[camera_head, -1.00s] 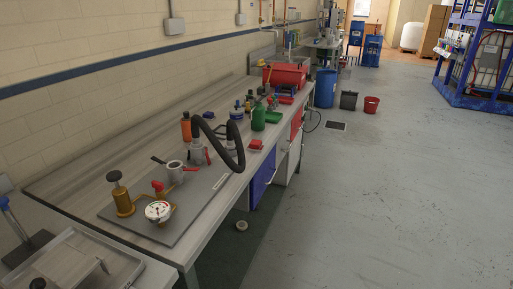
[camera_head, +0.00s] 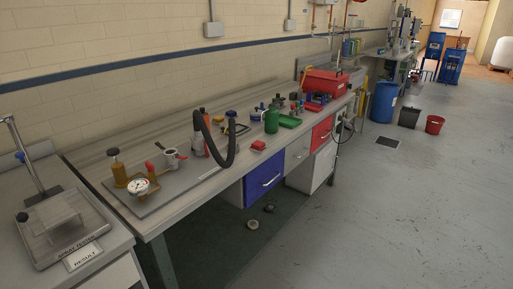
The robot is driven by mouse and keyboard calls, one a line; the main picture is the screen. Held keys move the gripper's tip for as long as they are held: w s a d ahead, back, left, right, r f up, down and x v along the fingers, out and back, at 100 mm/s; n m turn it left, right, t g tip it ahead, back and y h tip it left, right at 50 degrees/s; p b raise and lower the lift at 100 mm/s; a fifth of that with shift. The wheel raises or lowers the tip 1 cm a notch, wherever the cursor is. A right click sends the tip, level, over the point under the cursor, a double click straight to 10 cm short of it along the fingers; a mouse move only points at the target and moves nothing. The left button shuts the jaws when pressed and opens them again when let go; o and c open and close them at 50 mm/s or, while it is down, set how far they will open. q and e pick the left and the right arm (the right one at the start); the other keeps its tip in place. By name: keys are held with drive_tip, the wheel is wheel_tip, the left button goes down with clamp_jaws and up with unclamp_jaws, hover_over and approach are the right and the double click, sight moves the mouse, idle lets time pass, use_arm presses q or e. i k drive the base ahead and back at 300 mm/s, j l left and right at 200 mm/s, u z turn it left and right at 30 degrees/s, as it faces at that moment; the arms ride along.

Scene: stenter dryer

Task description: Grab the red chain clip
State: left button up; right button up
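A small red block-like piece (camera_head: 258,145) lies near the front edge of the long grey workbench (camera_head: 165,217), in front of the green bottle (camera_head: 271,121). It may be the red chain clip, but it is too small to tell. Other red items show farther along the bench, among small coloured parts (camera_head: 316,107) near the red toolbox (camera_head: 325,83). Neither of my grippers is in view.
A board with a pressure gauge (camera_head: 138,186) and a black hose (camera_head: 232,150) occupies the bench's near part. A spray tester (camera_head: 62,226) stands on the left counter. A blue barrel (camera_head: 384,101) and red bucket (camera_head: 434,124) stand beyond.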

sight(258, 146)
drive_tip(key=i+l+u, duration=0.25)
drive_tip(key=l, duration=0.4)
drive_tip(key=i+l+u, duration=0.1)
drive_tip(key=l+u, duration=0.15)
drive_tip(key=l, duration=0.45)
drive_tip(key=l+u, duration=0.3)
drive_tip(key=l, duration=0.4)
drive_tip(key=i, duration=0.05)
